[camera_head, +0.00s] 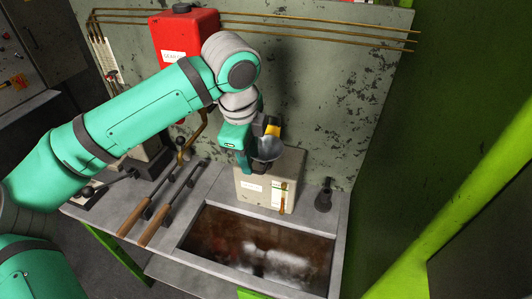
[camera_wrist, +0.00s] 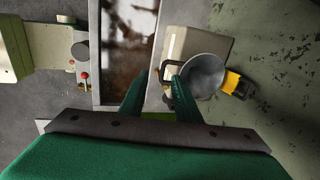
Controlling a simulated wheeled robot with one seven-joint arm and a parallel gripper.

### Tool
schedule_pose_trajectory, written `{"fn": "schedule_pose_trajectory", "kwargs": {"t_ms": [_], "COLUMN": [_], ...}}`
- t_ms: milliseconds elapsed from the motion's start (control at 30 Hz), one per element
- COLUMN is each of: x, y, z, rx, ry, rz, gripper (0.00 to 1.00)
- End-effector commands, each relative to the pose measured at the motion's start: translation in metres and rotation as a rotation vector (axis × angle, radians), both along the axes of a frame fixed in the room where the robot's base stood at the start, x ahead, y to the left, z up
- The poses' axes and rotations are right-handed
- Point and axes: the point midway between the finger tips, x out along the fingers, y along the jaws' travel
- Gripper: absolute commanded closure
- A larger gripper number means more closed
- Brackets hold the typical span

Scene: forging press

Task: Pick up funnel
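The funnel (camera_wrist: 205,75) is a grey metal cone with a yellow and black part on its right side. In the head view the funnel (camera_head: 268,147) shows at the top of a beige box (camera_head: 258,189), partly covered by my gripper. My gripper (camera_wrist: 157,95) is open, with a clear gap between its two green fingers. The right finger overlaps the funnel's left edge in the wrist view; I cannot tell whether they touch. A dark loop lies near the fingertips, left of the cone. In the head view my gripper (camera_head: 238,160) is just left of the funnel.
An open basin (camera_head: 185,243) of brown liquid is in front of the box. Two wooden-handled tools (camera_head: 158,213) lie left of it. A red container (camera_head: 172,35) and copper pipes (camera_head: 330,30) are on the back wall. A dark object (camera_head: 324,196) stands right.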

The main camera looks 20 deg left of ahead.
Motion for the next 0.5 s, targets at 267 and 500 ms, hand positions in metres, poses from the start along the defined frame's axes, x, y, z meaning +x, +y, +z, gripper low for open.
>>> {"fn": "schedule_pose_trajectory", "kwargs": {"t_ms": [267, 500], "x": [0.006, 0.017], "y": [0.000, -0.003], "z": [-0.025, -0.051], "rx": [-0.001, -0.004], "ry": [-0.001, 0.001], "rz": [0.000, -0.003], "gripper": [0.70, 0.70]}}
